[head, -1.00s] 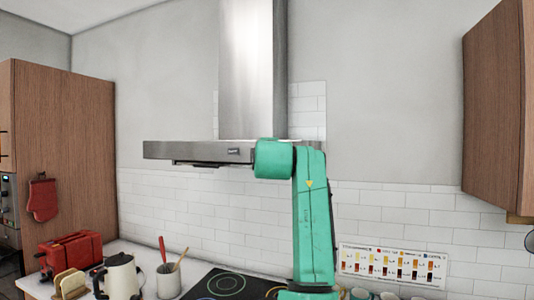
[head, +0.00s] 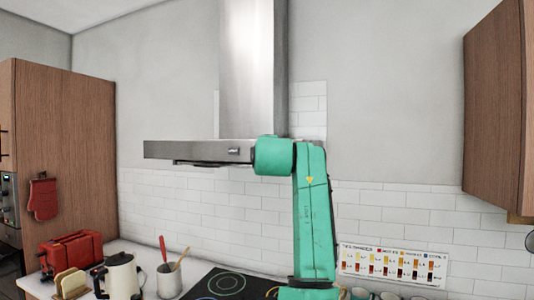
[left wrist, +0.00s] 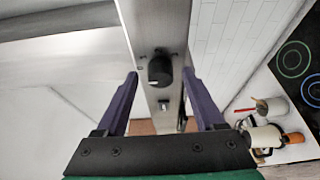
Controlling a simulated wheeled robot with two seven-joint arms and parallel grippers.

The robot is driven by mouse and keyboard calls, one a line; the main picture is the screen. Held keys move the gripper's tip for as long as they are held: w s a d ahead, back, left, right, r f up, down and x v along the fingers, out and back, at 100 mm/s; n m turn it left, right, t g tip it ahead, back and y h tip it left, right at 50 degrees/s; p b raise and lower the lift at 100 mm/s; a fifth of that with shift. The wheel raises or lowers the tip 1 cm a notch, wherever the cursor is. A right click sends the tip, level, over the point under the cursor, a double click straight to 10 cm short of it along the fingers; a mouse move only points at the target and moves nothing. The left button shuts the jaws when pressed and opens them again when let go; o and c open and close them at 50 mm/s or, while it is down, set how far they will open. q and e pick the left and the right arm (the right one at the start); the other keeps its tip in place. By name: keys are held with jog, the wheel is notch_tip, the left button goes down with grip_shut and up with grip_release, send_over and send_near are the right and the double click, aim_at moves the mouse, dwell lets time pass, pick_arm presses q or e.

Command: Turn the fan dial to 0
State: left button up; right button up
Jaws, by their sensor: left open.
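The range hood (head: 190,150) is on the back wall, its steel front lip partly covered by my green arm in the head view. In the left wrist view the round black fan dial (left wrist: 160,68) sits on the hood's steel strip (left wrist: 152,25), with a pale mark at its lower left. My left gripper (left wrist: 160,74) is open, its two purple fingers on either side of the dial. I cannot tell whether they touch it. The gripper's fingers are hidden in the head view. My right gripper is not in view.
Below the hood is a black cooktop (head: 222,284). On the counter to its left are a utensil pot (head: 168,282), a cream kettle (head: 121,276) and a red toaster (head: 72,252). A wooden cabinet (head: 490,110) hangs at the right.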

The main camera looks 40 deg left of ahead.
pick_arm(q)
jog(key=b+v, duration=0.7)
jog(key=v, duration=0.7)
jog(key=shift+s+b, duration=0.25)
jog(key=shift+b, duration=0.05)
jog(key=shift+d, duration=0.1)
jog(key=shift+d, duration=0.1)
